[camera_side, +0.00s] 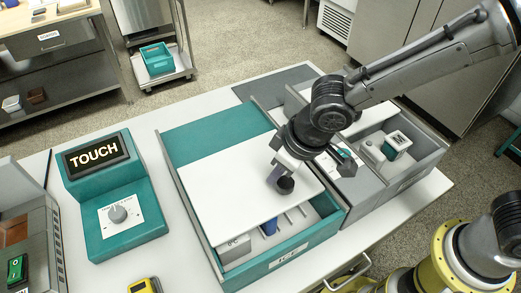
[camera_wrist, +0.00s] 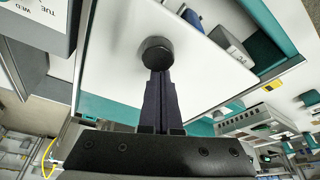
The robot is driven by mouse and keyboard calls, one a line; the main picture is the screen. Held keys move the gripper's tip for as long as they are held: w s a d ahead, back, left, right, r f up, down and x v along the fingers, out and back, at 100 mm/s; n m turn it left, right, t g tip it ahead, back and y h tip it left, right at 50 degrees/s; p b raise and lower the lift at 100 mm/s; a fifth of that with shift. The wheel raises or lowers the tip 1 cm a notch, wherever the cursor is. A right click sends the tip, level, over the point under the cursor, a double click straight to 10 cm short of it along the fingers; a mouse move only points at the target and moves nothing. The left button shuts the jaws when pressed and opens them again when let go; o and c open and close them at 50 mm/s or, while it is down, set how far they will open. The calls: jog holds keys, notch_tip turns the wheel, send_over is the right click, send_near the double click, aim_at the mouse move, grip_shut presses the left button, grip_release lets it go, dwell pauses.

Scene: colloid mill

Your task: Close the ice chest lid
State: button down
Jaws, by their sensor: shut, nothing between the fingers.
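The ice chest (camera_side: 330,228) is a teal and grey box with an ICE label on its front, on the white counter. Its flat white lid (camera_side: 222,170) covers the middle and leaves the front strip open. The lid also fills much of the wrist view (camera_wrist: 115,60). A black round knob (camera_side: 284,186) stands on the lid near its front right; it also shows in the wrist view (camera_wrist: 156,52). My gripper (camera_side: 283,168) is shut and empty, its fingertips right at the knob. Whether they touch it I cannot tell.
In the open strip are a 0°C block (camera_side: 235,246) and a blue item (camera_side: 269,227). A grey bin (camera_side: 400,182) with small containers stands close on the right. A teal TOUCH panel (camera_side: 110,200) stands at the left, with clear counter between it and the chest.

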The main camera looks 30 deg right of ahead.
jog(key=s, duration=0.6)
jog(key=shift+s, duration=0.2)
jog(key=shift+f, duration=0.1)
